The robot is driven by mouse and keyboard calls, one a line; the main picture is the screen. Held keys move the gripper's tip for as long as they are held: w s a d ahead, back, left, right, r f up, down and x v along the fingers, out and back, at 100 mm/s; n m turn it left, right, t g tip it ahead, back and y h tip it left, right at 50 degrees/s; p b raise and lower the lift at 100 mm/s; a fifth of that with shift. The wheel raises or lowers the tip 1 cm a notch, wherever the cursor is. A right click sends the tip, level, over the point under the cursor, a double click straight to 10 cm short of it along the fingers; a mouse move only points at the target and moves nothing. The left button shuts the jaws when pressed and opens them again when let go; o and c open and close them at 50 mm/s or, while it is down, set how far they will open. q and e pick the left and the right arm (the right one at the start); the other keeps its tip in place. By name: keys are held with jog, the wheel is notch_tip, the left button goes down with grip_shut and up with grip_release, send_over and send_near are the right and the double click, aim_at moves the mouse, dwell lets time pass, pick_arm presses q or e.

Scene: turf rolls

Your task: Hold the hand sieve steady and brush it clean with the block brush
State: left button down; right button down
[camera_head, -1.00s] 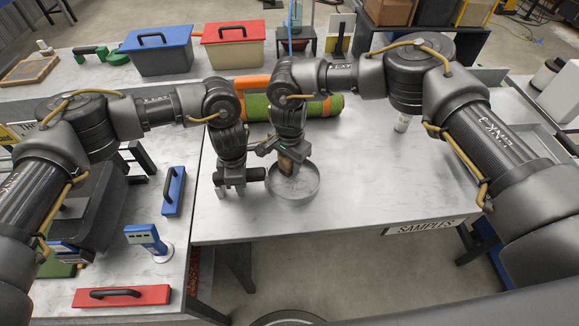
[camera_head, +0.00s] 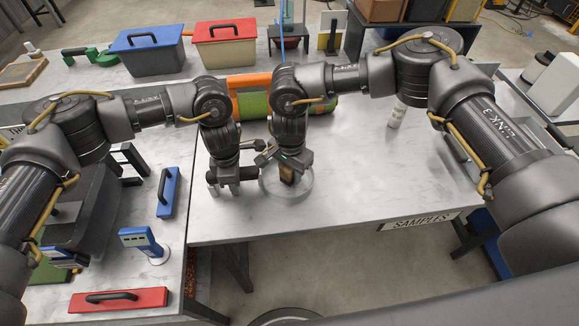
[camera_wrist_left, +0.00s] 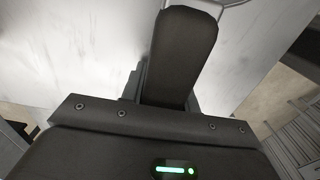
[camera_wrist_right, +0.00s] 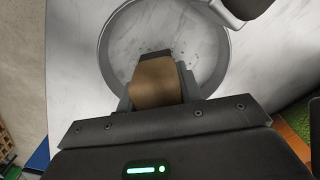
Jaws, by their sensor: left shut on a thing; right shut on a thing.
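The round hand sieve (camera_head: 310,187) is held near the front left of the grey table, its pale mesh face showing. Its dark handle (camera_wrist_left: 183,55) points left, and my left gripper (camera_head: 232,179) is shut on it. The sieve's rim and mesh show in the right wrist view (camera_wrist_right: 104,48), with small dark specks on the mesh. My right gripper (camera_head: 287,164) is shut on the brown block brush (camera_wrist_right: 155,84) and holds it over the mesh, inside the rim's outline. Whether the bristles touch the mesh cannot be told.
A green roll (camera_head: 252,104) with an orange part lies behind my grippers. Blue (camera_head: 152,58) and red (camera_head: 226,50) lidded boxes stand farther back. A white cylinder (camera_head: 397,114) stands at the right. The table's front edge is close; its right middle is clear.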

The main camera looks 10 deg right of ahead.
aim_at(291, 190)
jog(key=shift+s+a, duration=0.15)
jog(key=shift+s, duration=1.3)
jog(key=shift+s+f, duration=0.1)
jog(key=shift+s, duration=0.4)
jog(key=shift+f, duration=0.1)
jog(key=shift+w, duration=0.15)
jog(key=shift+w+f, duration=0.15)
jog(key=shift+w, duration=3.65)
jog(key=shift+s+r, duration=0.15)
jog(key=shift+r, duration=2.95)
